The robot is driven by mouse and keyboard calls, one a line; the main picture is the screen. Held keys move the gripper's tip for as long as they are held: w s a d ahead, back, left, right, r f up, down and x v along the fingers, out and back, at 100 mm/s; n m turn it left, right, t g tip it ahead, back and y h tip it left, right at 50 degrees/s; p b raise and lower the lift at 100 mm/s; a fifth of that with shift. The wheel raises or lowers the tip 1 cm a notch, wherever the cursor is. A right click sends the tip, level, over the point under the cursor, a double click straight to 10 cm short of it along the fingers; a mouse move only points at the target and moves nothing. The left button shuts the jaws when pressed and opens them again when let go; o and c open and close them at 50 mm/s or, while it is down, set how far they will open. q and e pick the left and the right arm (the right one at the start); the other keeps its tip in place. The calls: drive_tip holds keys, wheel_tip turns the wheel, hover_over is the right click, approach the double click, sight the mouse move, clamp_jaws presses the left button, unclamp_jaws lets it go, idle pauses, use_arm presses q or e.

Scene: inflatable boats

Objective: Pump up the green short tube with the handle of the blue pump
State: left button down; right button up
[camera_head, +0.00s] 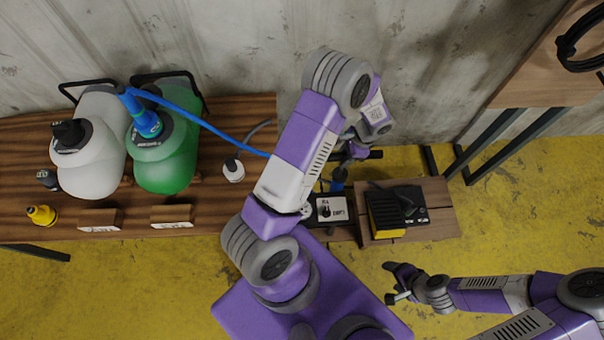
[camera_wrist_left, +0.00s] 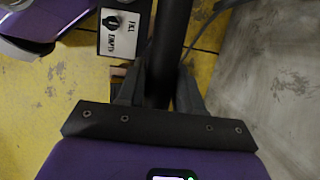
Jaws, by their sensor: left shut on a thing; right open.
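A green rounded tank-like object (camera_head: 168,165) stands on the wooden bench, with a blue nozzle (camera_head: 145,120) in its top. A blue hose (camera_head: 215,133) runs from the nozzle to the right, behind my left arm. The blue pump (camera_head: 338,180) is mostly hidden by my left arm. Its black handle (camera_head: 374,155) sticks out to the right and shows as a dark bar in the left wrist view (camera_wrist_left: 170,45). My left gripper (camera_head: 350,153) is shut around this bar; its fingers also show in the wrist view (camera_wrist_left: 160,85). My right gripper (camera_head: 397,283) is open and empty, over the floor.
A fill/empty switch panel (camera_head: 332,209) is near the pump. A white tank (camera_head: 92,150) stands left of the green one; loose caps and label blocks lie along the wooden bench (camera_head: 230,205). A black and yellow device (camera_head: 398,210) sits at right. The yellow floor (camera_head: 500,230) is open.

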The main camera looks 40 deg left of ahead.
use_arm(q)
wheel_tip(320, 180, up, 13)
drive_tip(key=p, duration=0.9)
wheel_tip(320, 180, down, 20)
drive_tip(key=b, duration=1.5)
drive_tip(key=shift+s+f, duration=0.1)
drive_tip(key=shift+f, duration=0.15)
drive_tip(key=shift+r, duration=0.2)
